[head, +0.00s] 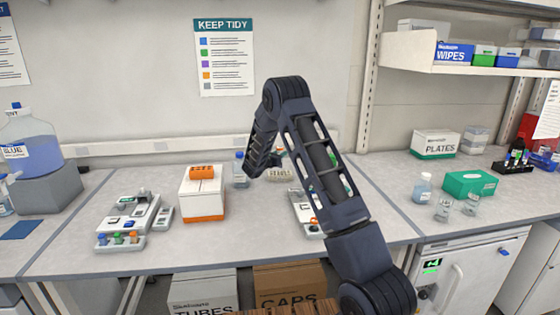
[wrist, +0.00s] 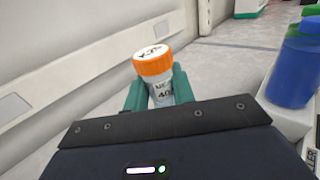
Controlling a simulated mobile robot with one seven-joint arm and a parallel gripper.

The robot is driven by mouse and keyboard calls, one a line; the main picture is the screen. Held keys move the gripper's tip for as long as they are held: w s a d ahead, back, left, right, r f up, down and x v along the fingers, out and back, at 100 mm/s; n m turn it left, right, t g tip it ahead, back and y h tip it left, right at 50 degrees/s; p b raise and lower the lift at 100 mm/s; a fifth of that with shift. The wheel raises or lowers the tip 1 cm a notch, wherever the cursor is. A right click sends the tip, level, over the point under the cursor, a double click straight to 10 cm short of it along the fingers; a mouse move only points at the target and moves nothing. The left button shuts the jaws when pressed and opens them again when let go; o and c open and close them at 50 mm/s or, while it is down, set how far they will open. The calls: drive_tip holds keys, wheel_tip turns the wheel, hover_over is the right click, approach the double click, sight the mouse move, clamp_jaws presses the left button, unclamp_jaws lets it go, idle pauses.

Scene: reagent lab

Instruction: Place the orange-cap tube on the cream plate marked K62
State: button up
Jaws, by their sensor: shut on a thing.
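The orange-cap tube (wrist: 160,92) is in the wrist view, with a round white label on its cap and dark print on its pale body. It stands between the two green fingers of my gripper (wrist: 155,95), which are shut on it. The tube's lower end is hidden behind the gripper body. In the head view my arm hides most of the gripper and the tube. No K62 mark is readable in either view.
A white and orange box (head: 203,198) stands left of my arm. A grey-white device (head: 306,212) is partly behind my arm. In the wrist view a blue object (wrist: 295,65) is close at right.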

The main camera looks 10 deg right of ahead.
drive_tip(key=shift+f, duration=1.45)
drive_tip(key=shift+f, duration=0.15)
drive_tip(key=o, duration=1)
drive_tip(key=shift+c, duration=0.2)
